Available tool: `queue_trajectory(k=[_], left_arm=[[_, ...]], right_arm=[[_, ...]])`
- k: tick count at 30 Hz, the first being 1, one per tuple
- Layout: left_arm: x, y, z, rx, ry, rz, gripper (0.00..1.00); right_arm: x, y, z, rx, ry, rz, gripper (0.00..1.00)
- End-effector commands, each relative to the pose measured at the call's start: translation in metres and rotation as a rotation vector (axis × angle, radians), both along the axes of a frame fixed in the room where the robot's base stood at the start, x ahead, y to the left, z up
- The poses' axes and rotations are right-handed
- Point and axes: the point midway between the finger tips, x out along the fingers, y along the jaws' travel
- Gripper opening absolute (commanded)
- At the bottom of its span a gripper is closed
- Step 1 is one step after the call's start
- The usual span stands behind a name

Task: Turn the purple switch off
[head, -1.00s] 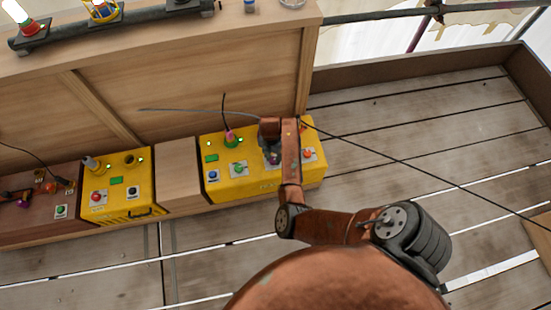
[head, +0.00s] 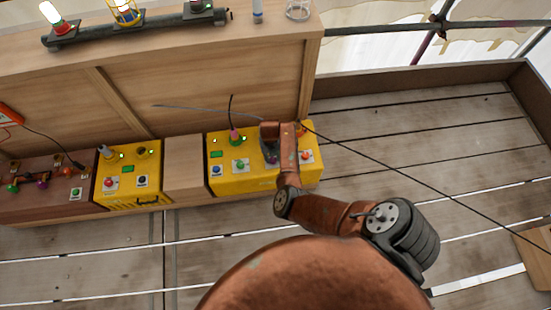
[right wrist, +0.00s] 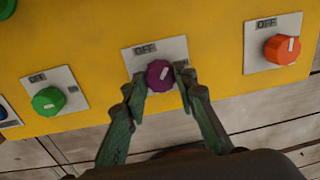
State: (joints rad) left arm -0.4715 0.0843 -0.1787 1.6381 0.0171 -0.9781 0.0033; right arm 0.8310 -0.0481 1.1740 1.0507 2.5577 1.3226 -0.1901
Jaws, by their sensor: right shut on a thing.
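The purple switch (right wrist: 160,75) is a round knob with a pale pointer mark, on a white plate labelled OFF on the yellow box (right wrist: 100,40). In the right wrist view its pointer tilts up and right; I cannot tell whether it lines up with the OFF label. My right gripper (right wrist: 158,84) has a finger on each side of the knob and is shut on it. In the head view my right gripper (head: 271,158) reaches down over the yellow box (head: 226,185) and mostly hides the purple switch. My left gripper is not in view.
A green knob (right wrist: 48,101) is left of the purple one, and an orange knob (right wrist: 282,49) is right. A second yellow box (head: 128,200) stands further left. A dark cable (head: 400,172) runs right from the box. Bare planks (head: 420,140) lie to the right.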

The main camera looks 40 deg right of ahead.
Motion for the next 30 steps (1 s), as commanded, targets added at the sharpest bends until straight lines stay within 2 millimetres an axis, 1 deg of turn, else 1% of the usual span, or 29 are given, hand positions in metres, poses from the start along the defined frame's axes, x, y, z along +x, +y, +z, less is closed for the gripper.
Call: queue_trajectory(k=[1,4,12,22,30], left_arm=[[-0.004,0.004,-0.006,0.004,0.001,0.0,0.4],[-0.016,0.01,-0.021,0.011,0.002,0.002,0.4],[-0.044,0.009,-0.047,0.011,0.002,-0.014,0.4],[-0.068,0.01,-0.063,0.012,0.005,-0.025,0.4],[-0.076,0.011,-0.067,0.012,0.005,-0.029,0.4]], right_arm=[[0.002,0.002,0.005,0.003,-0.004,0.046,0.02],[0.002,0.001,0.005,0.002,-0.005,0.14,0.02],[0.001,0.001,0.004,0.001,-0.004,0.378,0.02],[0.001,0.002,0.002,0.001,-0.005,0.571,0.02],[0.001,0.002,0.001,0.001,-0.004,0.636,0.02]])
